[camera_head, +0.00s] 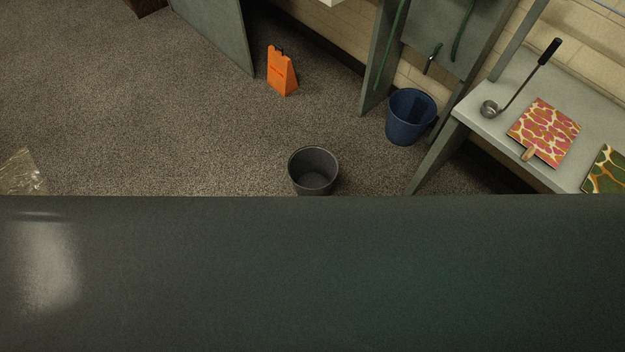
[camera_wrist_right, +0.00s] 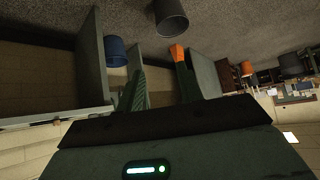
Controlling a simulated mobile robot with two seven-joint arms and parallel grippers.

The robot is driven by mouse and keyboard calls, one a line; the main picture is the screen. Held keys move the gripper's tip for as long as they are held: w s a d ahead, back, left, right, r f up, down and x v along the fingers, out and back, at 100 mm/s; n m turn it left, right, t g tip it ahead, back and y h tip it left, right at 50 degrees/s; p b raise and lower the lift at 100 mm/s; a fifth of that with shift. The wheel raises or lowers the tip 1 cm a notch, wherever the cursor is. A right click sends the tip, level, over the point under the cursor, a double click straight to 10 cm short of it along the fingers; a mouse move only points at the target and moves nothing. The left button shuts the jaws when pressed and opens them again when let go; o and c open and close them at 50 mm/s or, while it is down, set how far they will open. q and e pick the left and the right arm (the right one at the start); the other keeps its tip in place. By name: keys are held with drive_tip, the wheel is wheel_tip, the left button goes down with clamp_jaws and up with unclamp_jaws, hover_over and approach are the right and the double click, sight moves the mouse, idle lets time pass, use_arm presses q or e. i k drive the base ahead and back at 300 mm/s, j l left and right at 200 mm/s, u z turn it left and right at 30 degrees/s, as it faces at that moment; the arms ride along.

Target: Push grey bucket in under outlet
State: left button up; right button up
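The grey bucket (camera_head: 313,173) stands upright and looks empty on the carpet, partly cut off below by a dark surface. It also shows at the top edge of the right wrist view (camera_wrist_right: 171,18). A small metal outlet (camera_head: 432,59) sits on a grey panel between green hoses. A blue bucket (camera_head: 408,120) stands on the floor just below it. My right gripper (camera_wrist_right: 160,68) shows only in the wrist view, its two fingers apart with nothing between them; the grey bucket lies beyond its fingertips. My left gripper is in neither view.
An orange floor sign (camera_head: 282,72) stands beyond the grey bucket. A grey bench (camera_head: 478,133) at the right holds a ladle (camera_head: 490,108) and marbled sheets. A clear plastic sheet (camera_head: 20,172) lies at the far left. Carpet between the two buckets is clear.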

sight(312, 170)
drive_tip(key=i+l+u, duration=0.4)
drive_tip(key=i, duration=0.2)
drive_tip(key=i+l+u, duration=0.4)
drive_tip(key=i, duration=0.2)
